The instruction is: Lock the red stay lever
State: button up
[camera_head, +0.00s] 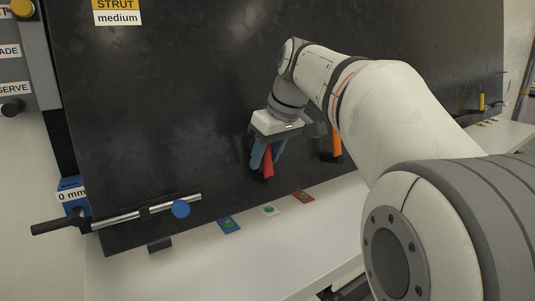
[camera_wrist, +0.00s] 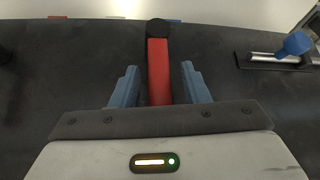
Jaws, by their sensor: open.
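The red stay lever (camera_head: 267,163) is on the dark panel, a red bar with a black end. In the wrist view the red lever (camera_wrist: 158,68) lies between the two blue fingers, with its black knob (camera_wrist: 158,28) just beyond the fingertips. My gripper (camera_head: 266,158) is open around the lever at the panel's lower middle. In the wrist view my gripper (camera_wrist: 158,75) shows a gap between each finger and the lever. The lever's base is hidden behind the gripper body.
An orange lever (camera_head: 336,144) stands right of my gripper. A metal rod with a blue knob (camera_head: 181,208) sits at the panel's lower left. Blue, white and red tags with green dots (camera_head: 269,210) lie on the white ledge below. A yellow piece (camera_head: 482,101) is far right.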

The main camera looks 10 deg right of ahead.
jog(key=shift+c, duration=0.3)
grip_shut()
dwell(0.3)
